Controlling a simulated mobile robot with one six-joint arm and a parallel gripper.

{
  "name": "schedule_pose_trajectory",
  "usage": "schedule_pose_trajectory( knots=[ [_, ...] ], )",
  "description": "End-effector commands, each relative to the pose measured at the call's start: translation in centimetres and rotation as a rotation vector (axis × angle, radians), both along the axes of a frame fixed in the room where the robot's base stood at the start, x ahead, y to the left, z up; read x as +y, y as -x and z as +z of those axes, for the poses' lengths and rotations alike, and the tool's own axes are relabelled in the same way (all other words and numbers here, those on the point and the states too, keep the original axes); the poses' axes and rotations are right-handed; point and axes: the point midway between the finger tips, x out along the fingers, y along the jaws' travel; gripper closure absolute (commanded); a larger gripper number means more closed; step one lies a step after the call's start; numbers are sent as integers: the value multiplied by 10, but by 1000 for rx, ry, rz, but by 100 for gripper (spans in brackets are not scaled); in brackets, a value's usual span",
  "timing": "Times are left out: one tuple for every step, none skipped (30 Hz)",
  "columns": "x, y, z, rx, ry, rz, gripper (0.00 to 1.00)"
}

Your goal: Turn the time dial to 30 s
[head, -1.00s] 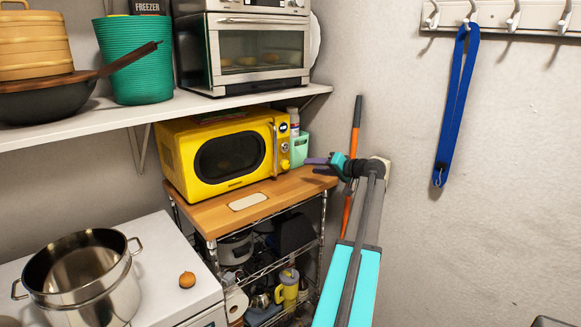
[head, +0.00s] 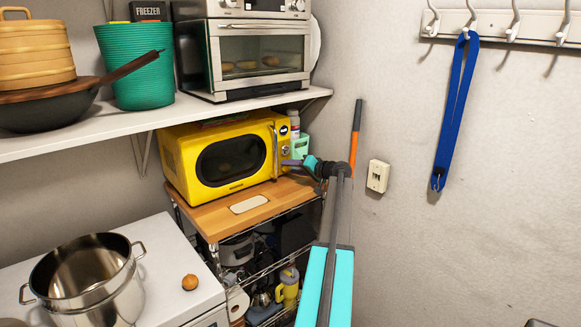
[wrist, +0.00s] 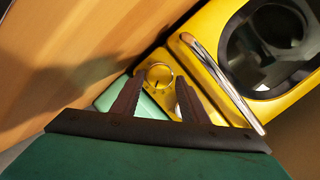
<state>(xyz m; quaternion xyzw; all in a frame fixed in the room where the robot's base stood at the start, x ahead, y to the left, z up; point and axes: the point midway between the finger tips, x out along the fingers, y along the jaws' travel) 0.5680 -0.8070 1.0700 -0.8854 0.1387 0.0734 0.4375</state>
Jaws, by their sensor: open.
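The yellow microwave (head: 180,160) stands on a wooden top, its control strip on the right of its door. In the head view an upper dial (head: 284,150) shows on that strip. The lower part of the strip is hidden behind my gripper (head: 288,162). In the wrist view a round silver-rimmed dial (wrist: 159,72) lies just beyond and between the two fingertips of my gripper (wrist: 161,82). The jaws are open, and contact with the dial cannot be made out. A second dial is partly hidden by the right finger. Dial markings are too small to read.
The microwave's handle (wrist: 222,82) stands out close to the right finger. A mint-green container (head: 303,147) is right beside the microwave. The wooden top (head: 225,212) has free room in front. A shelf (head: 215,108) with a toaster oven (head: 262,55) is above.

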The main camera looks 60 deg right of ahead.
Motion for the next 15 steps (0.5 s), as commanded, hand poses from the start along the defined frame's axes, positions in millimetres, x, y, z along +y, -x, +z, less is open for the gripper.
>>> schedule_pose_trajectory(
  knots=[
    [-1,-4,0,0,0,0,60],
    [-2,-6,-1,0,0,0,60],
    [-2,-7,-1,0,0,0,60],
    [-2,-8,-1,0,0,0,60],
    [-2,-8,-2,0,0,0,60],
    [-2,-9,-2,0,0,0,60],
    [-2,-9,-2,0,0,0,60],
    [-2,-9,-2,-1,0,-1,60],
    [-2,-9,-2,-1,0,-1,60],
    [-2,-9,-2,-1,0,-1,60],
    [-2,-9,-2,-1,0,-1,60],
    [-2,-9,-2,-1,0,-1,60],
    [-2,-9,-2,-1,0,-1,60],
    [-2,-9,-2,-1,0,-1,60],
    [-2,-9,-2,-1,0,-1,66]
  ],
)
